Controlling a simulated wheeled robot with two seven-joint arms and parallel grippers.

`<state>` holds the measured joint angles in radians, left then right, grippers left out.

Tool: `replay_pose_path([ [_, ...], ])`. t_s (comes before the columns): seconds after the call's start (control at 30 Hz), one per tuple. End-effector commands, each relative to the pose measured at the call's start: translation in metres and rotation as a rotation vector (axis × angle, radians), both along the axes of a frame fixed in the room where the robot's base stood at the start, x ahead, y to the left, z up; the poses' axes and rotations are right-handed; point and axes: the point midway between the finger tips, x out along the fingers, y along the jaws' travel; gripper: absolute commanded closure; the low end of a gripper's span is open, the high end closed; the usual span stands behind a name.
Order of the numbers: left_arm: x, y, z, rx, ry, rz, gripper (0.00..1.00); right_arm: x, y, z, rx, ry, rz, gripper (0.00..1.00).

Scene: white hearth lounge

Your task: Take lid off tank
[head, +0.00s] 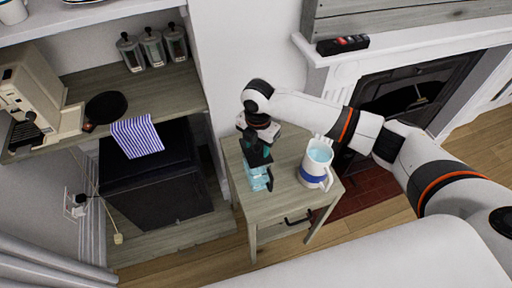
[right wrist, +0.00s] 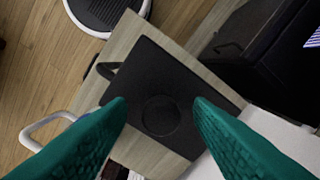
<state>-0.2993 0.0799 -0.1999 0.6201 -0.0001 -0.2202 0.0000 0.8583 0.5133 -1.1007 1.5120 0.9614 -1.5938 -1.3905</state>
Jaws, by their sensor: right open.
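A pale blue see-through tank (head: 260,182) stands on the small wooden side table, mostly hidden from the head by my right gripper (head: 260,164). In the right wrist view, a flat black square lid (right wrist: 172,77) with a round mark in its middle lies below my right gripper (right wrist: 160,104), apparently on the tank. The teal fingers are open, one on each side of the round mark, and hold nothing. I cannot tell how far above the lid they are. My left gripper is not in view.
A white jug (head: 312,176) with a blue band stands right of the tank; its handle (right wrist: 36,126) shows in the wrist view. The side table (head: 284,204) has a dark drawer pull. Left are a black cabinet (head: 160,200) and a counter with a striped towel (head: 136,136).

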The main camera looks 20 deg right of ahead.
Motion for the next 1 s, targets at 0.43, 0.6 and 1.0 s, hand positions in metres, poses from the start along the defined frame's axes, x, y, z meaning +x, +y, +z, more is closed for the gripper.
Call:
replay_pose_path([
  [0.43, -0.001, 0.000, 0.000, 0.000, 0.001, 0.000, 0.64, 0.000, 0.000, 0.000, 0.000, 0.000, 0.000, 0.95],
  [0.6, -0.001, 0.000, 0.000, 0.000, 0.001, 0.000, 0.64, 0.000, 0.000, 0.000, 0.000, 0.000, 0.000, 1.00],
  [1.0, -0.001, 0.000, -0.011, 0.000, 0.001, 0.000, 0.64, 0.001, 0.000, 0.044, 0.001, -0.006, 0.001, 1.00],
])
